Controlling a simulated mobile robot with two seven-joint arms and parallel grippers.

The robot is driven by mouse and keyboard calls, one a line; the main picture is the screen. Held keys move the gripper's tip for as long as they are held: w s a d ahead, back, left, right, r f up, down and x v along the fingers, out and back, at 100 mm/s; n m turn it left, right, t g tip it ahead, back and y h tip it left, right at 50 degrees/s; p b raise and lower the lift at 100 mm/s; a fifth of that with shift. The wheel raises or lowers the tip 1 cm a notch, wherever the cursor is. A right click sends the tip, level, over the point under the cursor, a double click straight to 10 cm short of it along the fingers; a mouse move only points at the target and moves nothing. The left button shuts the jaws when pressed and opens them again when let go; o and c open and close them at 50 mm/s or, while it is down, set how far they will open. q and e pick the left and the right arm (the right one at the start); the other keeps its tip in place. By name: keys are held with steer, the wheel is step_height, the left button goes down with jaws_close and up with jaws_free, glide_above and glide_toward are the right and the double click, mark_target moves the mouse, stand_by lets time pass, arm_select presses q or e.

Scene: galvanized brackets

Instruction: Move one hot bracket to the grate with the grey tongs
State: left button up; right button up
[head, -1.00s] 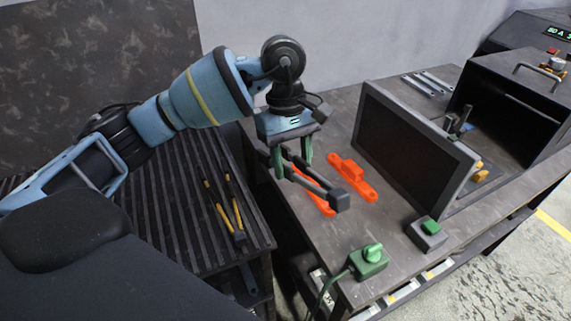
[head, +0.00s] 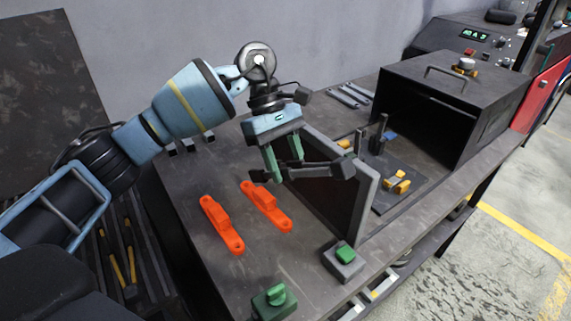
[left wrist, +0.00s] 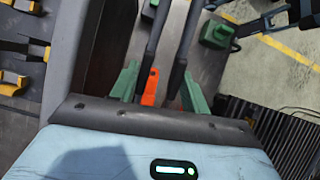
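Two glowing orange brackets, a left one (head: 222,224) and a right one (head: 266,206), lie side by side on the dark bench. My left gripper (head: 283,160) has green fingers shut on the grey tongs (head: 318,173), held above the bench at the upright dark panel, right of both brackets. No bracket shows in the tongs. In the left wrist view, the tongs' two dark arms (left wrist: 153,45) run between the fingers (left wrist: 157,88), with some orange beyond. The slatted black grate (head: 152,268) is at the lower left, partly hidden by my arm.
The upright dark panel (head: 335,190) stands close to the tongs. Behind it are a fixture with yellow clamps (head: 397,183) and an open black oven (head: 450,100). Green-knobbed boxes (head: 272,300) sit at the front edge. Yellow-handled tongs (head: 130,250) lie on the grate.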

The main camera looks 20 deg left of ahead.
steer(key=shift+a, duration=0.1)
arm_select(q)
steer(key=shift+f+b, duration=2)
steer(key=shift+f, duration=2.95)
arm_select(e)
steer(key=shift+g, duration=0.4)
steer(key=f, duration=0.1)
steer(key=s+f, duration=0.1)
steer(key=f, duration=0.1)
steer(key=s+f, duration=0.1)
steer(key=shift+s+a+f, duration=0.1)
steer(key=shift+s+f, duration=0.15)
steer(key=shift+w+r, duration=0.1)
steer(key=shift+r, duration=0.05)
arm_select(q)
steer(key=c, duration=0.7)
steer(key=shift+c, duration=0.8)
arm_select(e)
steer(key=shift+f, duration=0.2)
